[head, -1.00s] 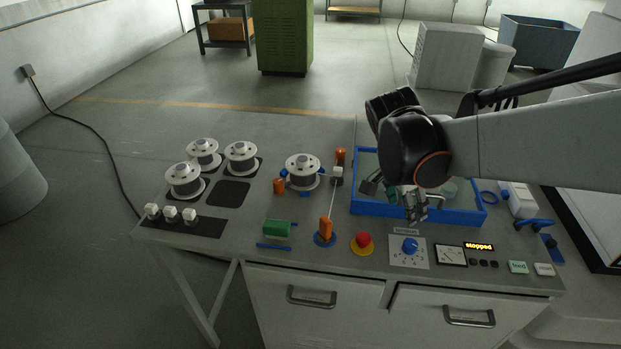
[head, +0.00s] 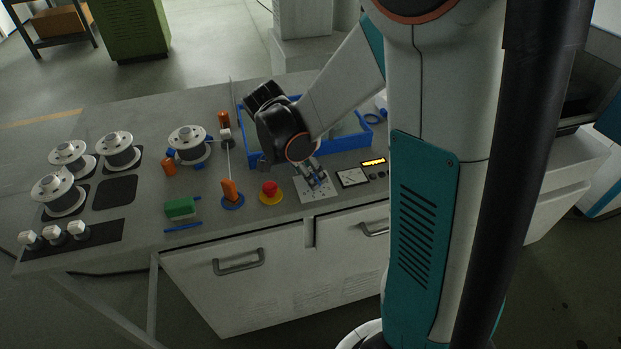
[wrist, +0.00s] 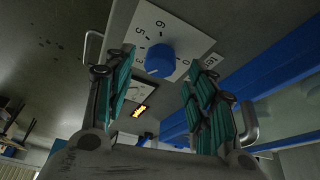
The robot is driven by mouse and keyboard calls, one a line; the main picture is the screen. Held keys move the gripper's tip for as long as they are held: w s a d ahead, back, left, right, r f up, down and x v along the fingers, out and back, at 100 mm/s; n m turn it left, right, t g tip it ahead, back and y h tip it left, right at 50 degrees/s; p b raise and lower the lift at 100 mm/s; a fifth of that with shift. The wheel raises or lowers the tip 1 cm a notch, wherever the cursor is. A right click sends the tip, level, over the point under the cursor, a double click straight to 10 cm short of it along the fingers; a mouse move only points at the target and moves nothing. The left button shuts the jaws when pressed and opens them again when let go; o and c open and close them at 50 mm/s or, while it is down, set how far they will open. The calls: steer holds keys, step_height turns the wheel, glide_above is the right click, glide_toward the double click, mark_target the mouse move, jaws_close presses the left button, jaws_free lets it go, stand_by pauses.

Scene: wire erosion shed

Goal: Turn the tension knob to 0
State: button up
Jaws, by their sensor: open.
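The tension knob (wrist: 160,60) is a blue round knob on a white dial plate with black numbers (wrist: 168,30), seen in the wrist view. A 5 and a 6 show beside it; I cannot tell where the knob points. My gripper (wrist: 160,63) is open, with one finger on each side of the knob in the picture; whether they touch it is unclear. In the head view my gripper (head: 316,181) is over the dial plate (head: 308,196) and mostly hides the knob.
A red button (head: 269,188) on a yellow base and an orange lever (head: 229,190) stand left of the dial. A meter (head: 352,177) and a lit display (head: 373,162) are to its right. The blue-rimmed tray (head: 262,160) lies behind. My column covers the right side.

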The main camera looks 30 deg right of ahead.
steer(key=shift+b+x, duration=0.35)
steer(key=shift+x, duration=1.15)
steer(key=c, duration=1.1)
steer(key=shift+o, duration=0.2)
